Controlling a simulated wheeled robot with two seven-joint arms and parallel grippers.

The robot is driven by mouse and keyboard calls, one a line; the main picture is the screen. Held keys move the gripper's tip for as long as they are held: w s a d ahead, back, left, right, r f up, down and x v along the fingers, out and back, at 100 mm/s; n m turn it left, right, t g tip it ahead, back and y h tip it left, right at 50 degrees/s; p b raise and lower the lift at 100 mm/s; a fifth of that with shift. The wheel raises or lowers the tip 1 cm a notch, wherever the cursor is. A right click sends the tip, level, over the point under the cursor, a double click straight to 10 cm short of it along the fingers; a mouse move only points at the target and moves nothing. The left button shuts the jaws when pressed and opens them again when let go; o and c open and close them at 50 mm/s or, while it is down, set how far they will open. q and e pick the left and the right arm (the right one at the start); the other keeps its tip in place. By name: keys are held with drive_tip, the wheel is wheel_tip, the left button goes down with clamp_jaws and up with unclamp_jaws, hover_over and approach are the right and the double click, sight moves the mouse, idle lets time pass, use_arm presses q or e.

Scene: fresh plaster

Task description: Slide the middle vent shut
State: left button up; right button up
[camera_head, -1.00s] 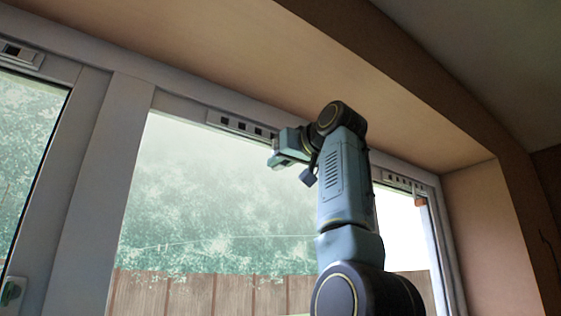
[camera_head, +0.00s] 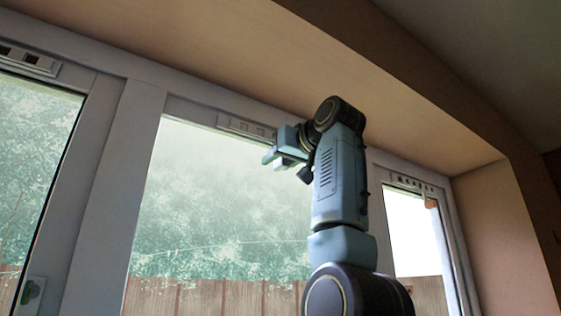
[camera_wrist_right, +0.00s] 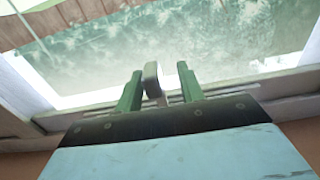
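The middle vent (camera_head: 240,126) is a pale strip on the top frame of the middle window. Its visible slots look pale grey rather than dark, and its right end is hidden behind my right gripper (camera_head: 276,159). In the right wrist view, the green fingers of my right gripper (camera_wrist_right: 159,88) stand apart. A small upright grey tab (camera_wrist_right: 153,80) shows between them, with a gap on each side. My left gripper is not in view.
A left vent (camera_head: 28,60) and a right vent (camera_head: 411,184) show dark slots on the neighbouring window frames. The plaster overhang (camera_head: 250,65) runs close above the windows. A window handle (camera_head: 30,293) is at the lower left.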

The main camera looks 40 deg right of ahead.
drive_tip(key=shift+s+d, duration=0.1)
drive_tip(key=shift+d, duration=0.05)
drive_tip(key=shift+s, duration=0.3)
drive_tip(key=s+a+b, duration=0.2)
drive_tip(key=s+b, duration=0.2)
drive_tip(key=s, duration=0.8)
drive_tip(key=shift+s+a+b, duration=0.25)
drive_tip(key=shift+a+b, duration=0.05)
drive_tip(key=shift+a, duration=0.05)
